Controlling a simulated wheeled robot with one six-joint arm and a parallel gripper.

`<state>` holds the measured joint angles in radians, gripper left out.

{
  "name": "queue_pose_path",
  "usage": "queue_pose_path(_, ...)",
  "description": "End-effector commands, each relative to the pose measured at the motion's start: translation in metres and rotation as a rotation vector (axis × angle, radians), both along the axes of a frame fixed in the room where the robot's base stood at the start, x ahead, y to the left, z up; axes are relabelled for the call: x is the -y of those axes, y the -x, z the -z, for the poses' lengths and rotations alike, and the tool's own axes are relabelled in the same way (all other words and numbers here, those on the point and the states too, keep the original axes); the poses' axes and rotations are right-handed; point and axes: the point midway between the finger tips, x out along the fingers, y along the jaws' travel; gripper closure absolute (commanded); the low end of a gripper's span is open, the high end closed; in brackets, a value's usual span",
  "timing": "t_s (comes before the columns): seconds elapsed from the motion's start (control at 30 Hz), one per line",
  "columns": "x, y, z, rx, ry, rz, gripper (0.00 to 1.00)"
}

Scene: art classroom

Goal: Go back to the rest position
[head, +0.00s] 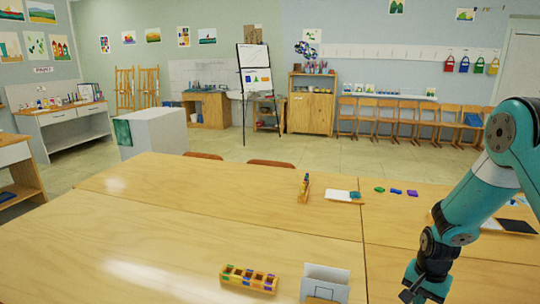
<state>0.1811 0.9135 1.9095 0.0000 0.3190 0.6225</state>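My teal and black arm comes in from the right edge and bends down over the front right of the wooden table (180,218). My gripper (412,293) points down at the bottom of the head view, right of a white upright holder (328,280). Its fingers are small and dark and lie near the frame's lower edge, so I cannot tell whether they are open or shut. I see no object clearly held in it.
A wooden block rack with coloured pieces (249,279) lies left of the holder. Farther back are another rack (304,188), a white pad (340,196) and small coloured pieces (396,191). A black sheet (510,226) lies behind my arm. The table's left side is clear.

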Motion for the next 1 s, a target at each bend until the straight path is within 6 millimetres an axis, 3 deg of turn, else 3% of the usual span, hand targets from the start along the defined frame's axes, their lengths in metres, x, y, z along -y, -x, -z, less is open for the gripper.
queue_pose_path(0.37,-0.004,-0.001,-0.008,0.004,-0.004,-0.014,1.0)
queue_pose_path(0.47,-0.021,-0.001,-0.034,0.023,-0.025,-0.081,1.0)
queue_pose_path(0.57,-0.056,0.005,-0.081,0.053,-0.066,-0.218,1.0)
queue_pose_path(0.67,-0.099,0.027,-0.136,0.088,-0.118,-0.406,1.0)
queue_pose_path(0.8,-0.153,0.078,-0.204,0.138,-0.186,-0.689,1.0)
queue_pose_path(0.9,-0.184,0.125,-0.242,0.175,-0.227,-0.897,1.0)
queue_pose_path(1.0,-0.204,0.173,-0.268,0.206,-0.259,-1.089,1.0)
